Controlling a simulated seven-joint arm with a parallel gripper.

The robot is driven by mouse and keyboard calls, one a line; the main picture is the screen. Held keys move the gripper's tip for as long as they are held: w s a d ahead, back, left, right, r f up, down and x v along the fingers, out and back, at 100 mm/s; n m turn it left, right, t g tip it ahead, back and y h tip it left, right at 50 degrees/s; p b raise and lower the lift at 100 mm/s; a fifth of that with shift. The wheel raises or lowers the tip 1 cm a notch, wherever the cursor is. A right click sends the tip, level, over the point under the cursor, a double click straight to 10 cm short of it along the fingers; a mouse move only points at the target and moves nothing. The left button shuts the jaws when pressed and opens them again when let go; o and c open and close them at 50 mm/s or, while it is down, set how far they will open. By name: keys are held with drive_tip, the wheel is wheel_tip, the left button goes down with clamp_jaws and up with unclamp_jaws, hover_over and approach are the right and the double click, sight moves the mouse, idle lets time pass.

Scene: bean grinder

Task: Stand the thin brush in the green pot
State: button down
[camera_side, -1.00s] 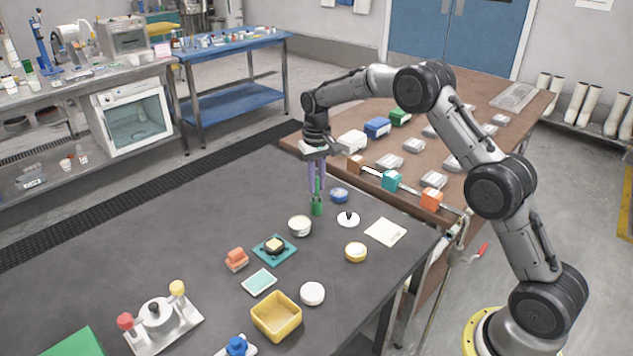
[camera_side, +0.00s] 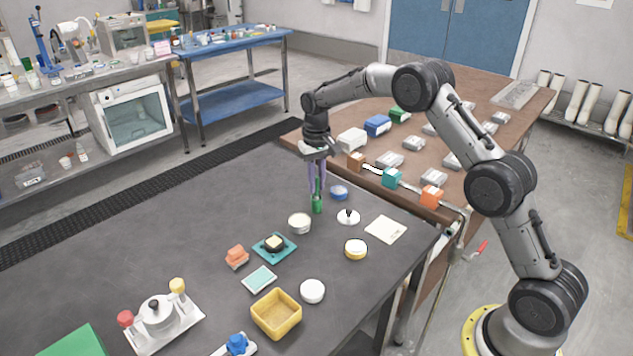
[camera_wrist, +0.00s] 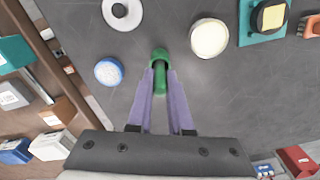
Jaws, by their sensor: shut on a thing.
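The green pot (camera_side: 317,206) stands upright on the dark table, near its far edge. In the wrist view its rim (camera_wrist: 156,55) shows just beyond my fingertips. My gripper (camera_side: 317,187) points straight down above the pot, its purple fingers shut on the thin green brush (camera_side: 318,184). The brush is upright and in line with the pot. In the wrist view the brush (camera_wrist: 160,76) shows between the fingertips (camera_wrist: 161,74) and overlaps the pot's mouth. Its lower end is hidden, so I cannot tell how deep it sits.
A blue round container (camera_side: 339,192), a cream bowl (camera_side: 299,223) and a white disc with a black knob (camera_side: 348,217) stand close to the pot. A teal tray (camera_side: 274,248) and yellow bin (camera_side: 276,314) lie nearer the front. The table's left part is clear.

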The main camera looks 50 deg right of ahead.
drive_tip(key=shift+f, duration=0.4)
idle(0.3)
drive_tip(key=shift+c, duration=1)
unclamp_jaws()
drive_tip(key=shift+r, duration=3.55)
